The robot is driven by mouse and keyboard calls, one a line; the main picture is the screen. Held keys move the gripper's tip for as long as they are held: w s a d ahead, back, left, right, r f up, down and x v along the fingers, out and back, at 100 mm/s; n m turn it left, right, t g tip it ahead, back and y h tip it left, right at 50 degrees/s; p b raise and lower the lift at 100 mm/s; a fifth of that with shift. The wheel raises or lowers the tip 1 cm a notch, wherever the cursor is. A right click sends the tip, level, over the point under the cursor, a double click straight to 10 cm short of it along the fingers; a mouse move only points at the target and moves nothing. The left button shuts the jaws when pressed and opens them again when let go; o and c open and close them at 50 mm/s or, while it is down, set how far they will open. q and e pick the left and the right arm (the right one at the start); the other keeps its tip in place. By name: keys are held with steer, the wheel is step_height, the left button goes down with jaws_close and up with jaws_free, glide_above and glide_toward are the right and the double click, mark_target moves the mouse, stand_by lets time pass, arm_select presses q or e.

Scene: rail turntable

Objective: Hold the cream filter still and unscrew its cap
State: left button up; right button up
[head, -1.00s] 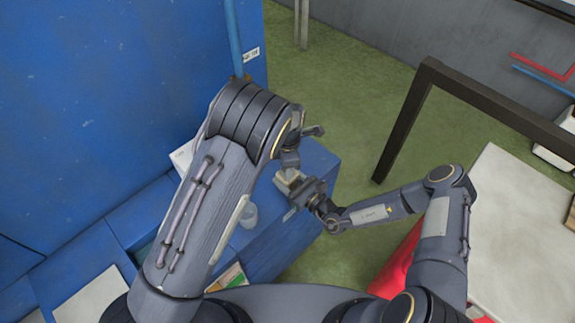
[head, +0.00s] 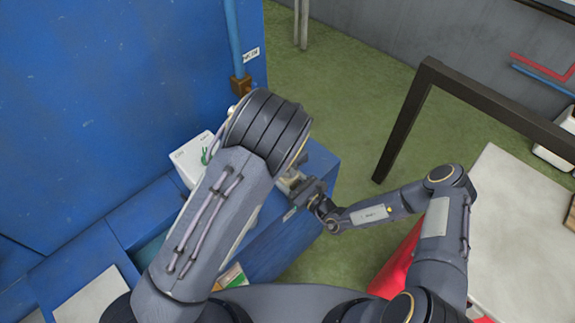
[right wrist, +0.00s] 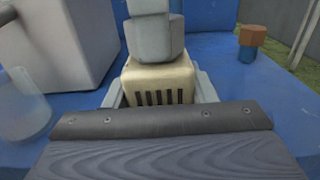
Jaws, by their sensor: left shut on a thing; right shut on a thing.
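The cream filter (right wrist: 158,84), a boxy body with dark vertical slots, stands upright in the right wrist view. My right gripper (right wrist: 158,92) is shut on it, with a pale finger on each side. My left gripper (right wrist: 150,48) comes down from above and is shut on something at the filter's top. The cap is hidden behind its fingers there, so I cannot tell how far it is turned. In the head view my right gripper (head: 304,189) reaches in from the right over the blue bench, and my left forearm hides most of the filter.
A white box (head: 190,158) stands on the blue bench (head: 320,165), left of the filter. A clear cup (right wrist: 20,105) is at the left in the right wrist view. An orange-brown fitting (right wrist: 252,36) is at the right.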

arm_select(q)
steer(key=shift+n, duration=0.7)
steer(key=shift+r, duration=1.55)
steer(key=shift+r, duration=2.45)
arm_select(e)
steer(key=o, duration=1.5)
steer(key=shift+c, duration=0.2)
steer(key=v, duration=1.2)
